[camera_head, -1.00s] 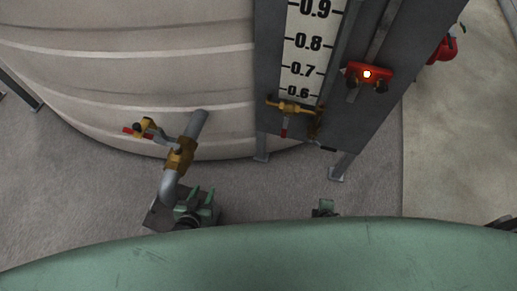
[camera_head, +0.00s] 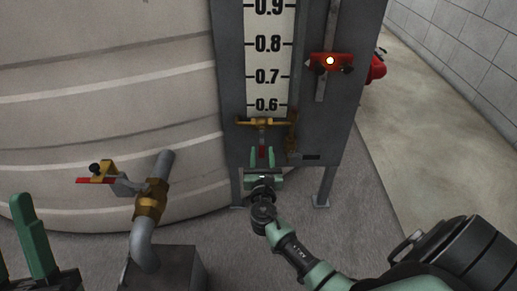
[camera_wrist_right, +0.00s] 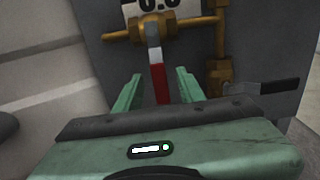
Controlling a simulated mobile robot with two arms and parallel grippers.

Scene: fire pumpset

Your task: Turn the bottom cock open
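The bottom cock (camera_head: 264,122) is a brass fitting below the 0.6 mark of the level gauge. Its red-ended handle hangs straight down; the red lever (camera_wrist_right: 158,80) also shows in the right wrist view. My right gripper (camera_head: 262,157) is open, with its green fingers pointing up at the cock. In the right wrist view, the fingers (camera_wrist_right: 160,88) stand on either side of the red lever, apart from it.
A brass valve (camera_head: 150,200) with a red handle (camera_head: 97,180) sits on a grey pipe by the tank (camera_head: 100,70). The gauge panel (camera_head: 228,90) stands on metal legs. A red slider with a light (camera_head: 332,64) is at its upper right.

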